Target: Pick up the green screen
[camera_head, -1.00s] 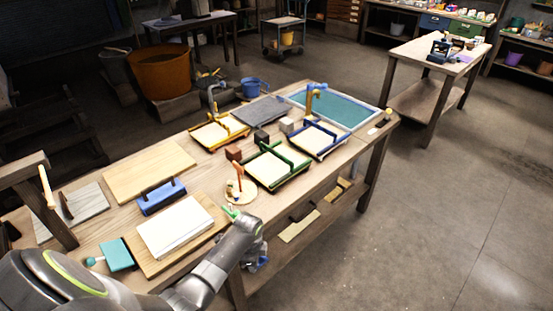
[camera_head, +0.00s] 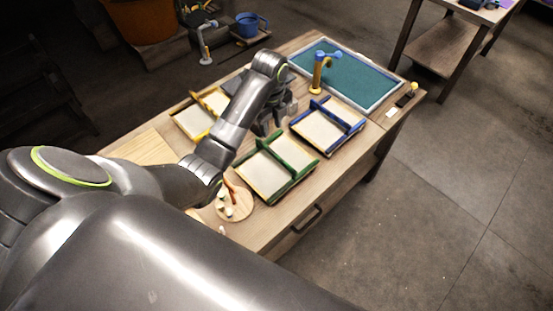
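A tray-like screen with a green frame (camera_head: 297,180) and a pale sheet inside lies on the wooden table, near its front edge. Similar screens with a blue frame (camera_head: 345,112) and a yellow frame (camera_head: 183,128) lie to its right and behind it to the left. My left gripper (camera_head: 278,116) points down behind the green screen, between the yellow and blue ones, and is apart from the green frame. Its fingers blend with dark blocks there, so I cannot tell how far they are open. My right gripper is not in view.
A teal panel (camera_head: 350,78) in a pale frame lies at the far end, with a brass tap-like post (camera_head: 317,75) beside it. A round wooden board (camera_head: 238,207) with small items lies left of the green screen. Clear floor is at the right.

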